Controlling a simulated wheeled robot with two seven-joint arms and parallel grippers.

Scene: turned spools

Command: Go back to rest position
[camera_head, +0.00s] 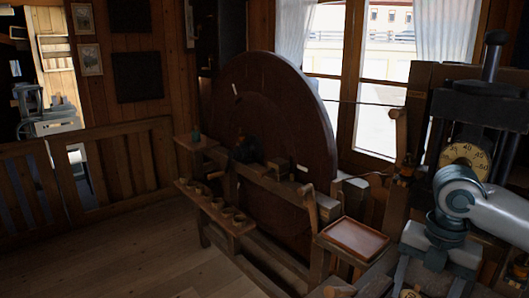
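My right arm comes in from the right edge, pale grey and white, bent downward at a round joint. My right gripper (435,276) hangs below it near the bottom right, over the bench. The fingertips are close to the frame's lower edge and partly hard to make out. My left arm and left gripper are not in view.
A large dark wooden wheel (285,125) stands centrally. A low shelf (248,229) holds several small cups. A reddish-brown tray (353,239) lies left of my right gripper. A dark upright post (491,62) with a dial (464,158) stands behind my arm. Floor (130,255) at left is clear.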

